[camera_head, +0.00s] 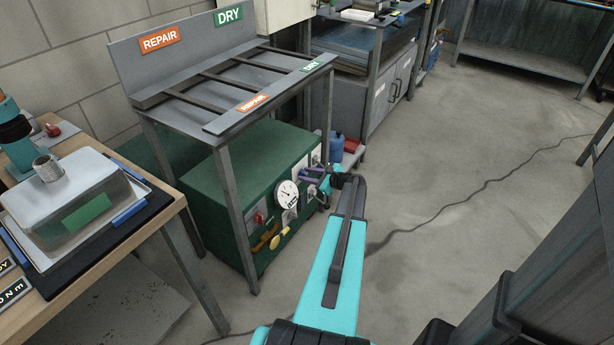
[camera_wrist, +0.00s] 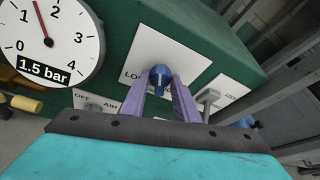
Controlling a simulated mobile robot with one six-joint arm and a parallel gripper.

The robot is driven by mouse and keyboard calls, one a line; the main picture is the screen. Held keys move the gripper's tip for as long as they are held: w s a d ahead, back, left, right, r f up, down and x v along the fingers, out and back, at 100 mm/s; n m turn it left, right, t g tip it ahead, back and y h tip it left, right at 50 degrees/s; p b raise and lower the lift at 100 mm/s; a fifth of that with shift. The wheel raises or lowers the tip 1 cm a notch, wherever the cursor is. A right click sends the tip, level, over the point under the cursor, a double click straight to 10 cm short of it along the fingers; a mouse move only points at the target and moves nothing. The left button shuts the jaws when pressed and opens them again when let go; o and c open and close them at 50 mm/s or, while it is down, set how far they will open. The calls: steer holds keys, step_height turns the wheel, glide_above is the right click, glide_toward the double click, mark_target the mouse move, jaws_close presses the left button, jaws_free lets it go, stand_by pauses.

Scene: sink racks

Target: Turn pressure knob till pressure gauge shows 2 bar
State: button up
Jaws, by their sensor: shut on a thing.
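The round white pressure gauge (camera_wrist: 58,48) is at the upper left in the wrist view. Its red needle points between 1 and 2, and its readout says 1.5 bar. The gauge also shows on the green cabinet in the head view (camera_head: 287,194). The blue pressure knob (camera_wrist: 160,76) sits on a white plate, with a pale mark on its front. My gripper (camera_wrist: 160,90) has its purple fingers on either side of the knob, shut on it. In the head view my gripper (camera_head: 311,175) is at the cabinet's front, and I cannot make out the knob there.
The green cabinet (camera_head: 205,180) stands under a grey rack table (camera_head: 180,115). A grey lever (camera_wrist: 208,97) is close to the right finger. Yellow handles (camera_head: 280,238) are below the gauge. A wooden bench (camera_head: 160,215) is at the left. Open floor lies to the right.

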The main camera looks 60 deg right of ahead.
steer(key=shift+s+f+m+p, duration=0.1)
steer(key=shift+m+p, duration=0.2)
steer(key=shift+p, duration=0.45)
stand_by(3.8)
steer(key=o, duration=1.1)
steer(key=v, duration=0.7)
steer(key=p+v, duration=0.1)
steer(key=v, duration=0.5)
steer(key=shift+s+d+r, duration=0.2)
steer(key=shift+s+r, duration=0.05)
steer(key=shift+s, duration=0.1)
steer(key=shift+c, duration=0.2)
